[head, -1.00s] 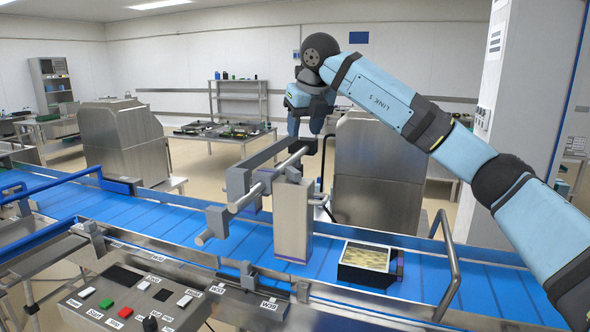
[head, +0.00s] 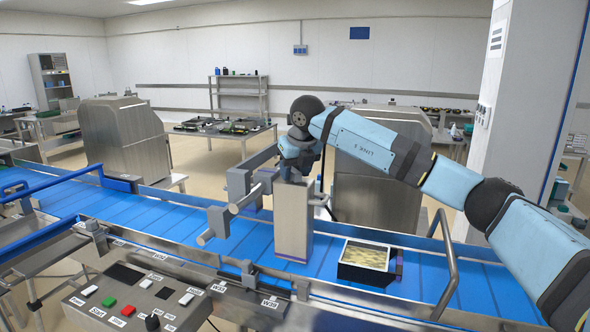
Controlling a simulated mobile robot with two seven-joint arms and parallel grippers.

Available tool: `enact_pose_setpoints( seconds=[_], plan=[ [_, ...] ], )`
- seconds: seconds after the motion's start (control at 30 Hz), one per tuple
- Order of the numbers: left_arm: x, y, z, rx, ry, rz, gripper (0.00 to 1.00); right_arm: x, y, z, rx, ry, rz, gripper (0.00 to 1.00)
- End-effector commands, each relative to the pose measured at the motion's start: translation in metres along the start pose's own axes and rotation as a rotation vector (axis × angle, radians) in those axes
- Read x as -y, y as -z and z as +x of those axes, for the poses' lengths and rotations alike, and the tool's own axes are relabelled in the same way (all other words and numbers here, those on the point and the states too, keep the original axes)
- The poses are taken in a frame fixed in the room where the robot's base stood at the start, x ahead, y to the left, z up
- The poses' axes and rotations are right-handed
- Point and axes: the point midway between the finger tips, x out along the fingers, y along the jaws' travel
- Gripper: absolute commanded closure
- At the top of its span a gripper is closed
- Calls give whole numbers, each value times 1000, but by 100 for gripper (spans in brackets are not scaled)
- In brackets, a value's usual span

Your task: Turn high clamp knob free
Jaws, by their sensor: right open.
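My right gripper (head: 294,170) has its arm reaching in from the right. It points down at the right end of the grey clamp frame, just above a tall pale block. It is open, but its fingertips are hard to make out. The clamp frame has a long bar (head: 258,159), a grey clamp block (head: 238,186) and a lower clamp block (head: 218,221) with a rod, over the conveyor. I cannot make out the high clamp knob; the gripper covers the frame's right end. My left gripper is out of view.
The tall pale block (head: 292,220) stands on the blue conveyor (head: 150,215). A dark-walled tray (head: 367,274) lies to its right, near a bent metal rail (head: 446,260). A control panel (head: 125,295) is at the front left. A steel cabinet (head: 375,190) stands behind.

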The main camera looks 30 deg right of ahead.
Motion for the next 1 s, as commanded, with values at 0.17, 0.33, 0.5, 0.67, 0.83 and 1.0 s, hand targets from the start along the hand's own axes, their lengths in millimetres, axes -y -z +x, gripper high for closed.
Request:
enact_pose_setpoints(
  seconds=[0.17, 0.33, 0.5, 0.67, 0.83, 1.0],
  plan=[
    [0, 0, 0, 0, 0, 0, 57, 0, 0, 0, 0, 0, 0, 78],
    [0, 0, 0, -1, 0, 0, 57, 0, 0, 0, 0, -1, 0, 100],
    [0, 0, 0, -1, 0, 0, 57, 0, 0, 0, 0, -6, -13, 100],
    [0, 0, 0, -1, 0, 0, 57, 1, 0, -1, 1, -26, -59, 100],
    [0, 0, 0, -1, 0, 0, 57, 2, -1, -1, 2, -67, -158, 100],
    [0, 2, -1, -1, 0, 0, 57, 3, -1, -1, 1, -120, -283, 100]
  ],
)
